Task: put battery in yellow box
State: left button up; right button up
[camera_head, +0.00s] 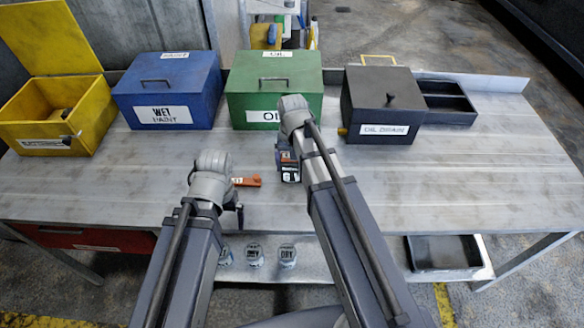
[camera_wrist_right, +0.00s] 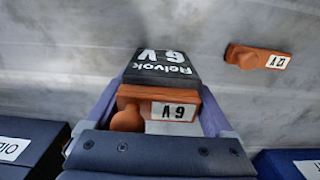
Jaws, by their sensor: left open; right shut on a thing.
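The yellow box (camera_head: 87,128) stands open at the far left of the table, its lid raised behind it. Something yellowish lies inside, too small to identify. A dark battery with an orange part, marked "Relvok 6V" (camera_wrist_right: 162,66), is between the fingers of my right gripper (camera_wrist_right: 160,115). It also shows in the head view (camera_head: 290,172), at mid-table in front of the green box. My right gripper is shut on it. My left gripper (camera_head: 237,203) is open, near the table's front edge, with its fingers partly hidden by the wrist. An orange labelled piece (camera_head: 247,181) lies between the grippers; it also shows in the wrist view (camera_wrist_right: 258,58).
A shut blue box (camera_head: 168,85), a shut green box (camera_head: 275,85) and a dark "oil drain" box (camera_head: 382,103) line the table's back. A black tray (camera_head: 447,102) is at right. Small cans (camera_head: 255,256) stand on the lower shelf.

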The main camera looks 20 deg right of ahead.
jog(key=shift+w+a, duration=0.1)
jog(key=shift+w, duration=0.05)
grip_shut()
jog(key=shift+r, duration=0.1)
notch_tip(320, 180, up, 10)
jog(key=p, duration=1)
